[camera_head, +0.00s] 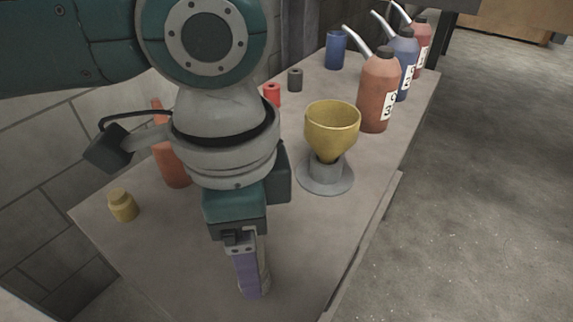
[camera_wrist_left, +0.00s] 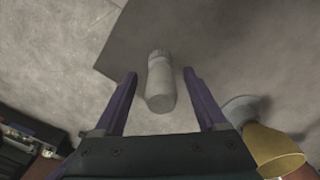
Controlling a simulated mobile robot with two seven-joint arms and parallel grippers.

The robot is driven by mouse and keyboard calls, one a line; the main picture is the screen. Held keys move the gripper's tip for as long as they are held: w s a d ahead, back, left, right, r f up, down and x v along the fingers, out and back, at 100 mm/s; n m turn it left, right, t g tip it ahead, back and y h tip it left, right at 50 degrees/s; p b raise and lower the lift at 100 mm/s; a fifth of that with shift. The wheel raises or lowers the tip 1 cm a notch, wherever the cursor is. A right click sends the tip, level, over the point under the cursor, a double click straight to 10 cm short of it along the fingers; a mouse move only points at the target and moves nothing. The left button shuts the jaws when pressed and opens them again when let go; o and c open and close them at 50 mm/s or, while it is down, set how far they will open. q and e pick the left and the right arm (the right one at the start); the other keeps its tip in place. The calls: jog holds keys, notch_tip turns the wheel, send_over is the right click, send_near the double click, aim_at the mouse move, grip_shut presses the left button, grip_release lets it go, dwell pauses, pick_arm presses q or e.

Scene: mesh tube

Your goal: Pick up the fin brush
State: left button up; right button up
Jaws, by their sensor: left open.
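A pale bottle-shaped cylinder (camera_wrist_left: 160,84) lies or stands on the table between the fingers of my left gripper (camera_wrist_left: 160,74) in the wrist view. I cannot tell for sure that it is the fin brush. The purple fingers are open on both sides of it, with gaps showing. In the head view my left gripper (camera_head: 252,294) points down over the table's near end. A sliver of the pale cylinder (camera_head: 266,281) shows beside the purple finger, and the rest is hidden. My right gripper is not in view.
On the table (camera_head: 170,255), a yellow funnel (camera_head: 333,128) sits on a grey stand (camera_head: 325,178) right of my arm. Spouted bottles (camera_head: 378,90), a blue cup (camera_head: 336,50), small red (camera_head: 271,94) and dark (camera_head: 295,79) cylinders stand behind. A yellow bottle (camera_head: 122,205) and orange object (camera_head: 172,165) are left.

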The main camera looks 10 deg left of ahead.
pick_arm(q)
grip_shut()
dwell(0.6)
